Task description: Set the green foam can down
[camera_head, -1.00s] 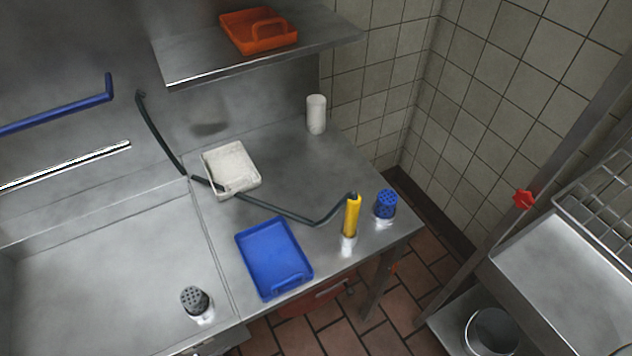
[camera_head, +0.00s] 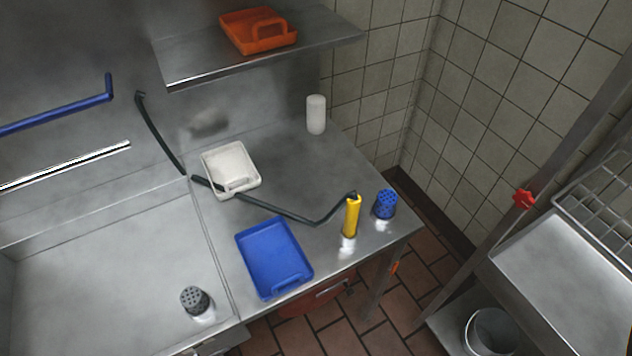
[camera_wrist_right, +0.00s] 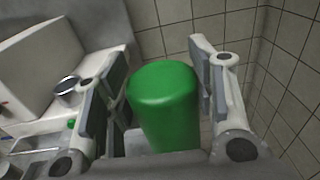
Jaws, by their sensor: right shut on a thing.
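The green foam can (camera_wrist_right: 163,105) fills the middle of the right wrist view, a smooth green cylinder with a rounded end. My right gripper (camera_wrist_right: 160,82) has a finger on each side of it and is shut on it. The can's lower part is hidden behind the gripper's body. Neither the can nor a gripper can be made out in the head view. My left gripper is in no view.
In the head view, the steel counter (camera_head: 300,165) holds a blue tray (camera_head: 270,250), a white tray (camera_head: 230,165), a yellow cylinder (camera_head: 352,215), a blue-topped shaker (camera_head: 385,204) and a white cylinder (camera_head: 316,114). An orange tray (camera_head: 240,30) sits on the shelf above.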

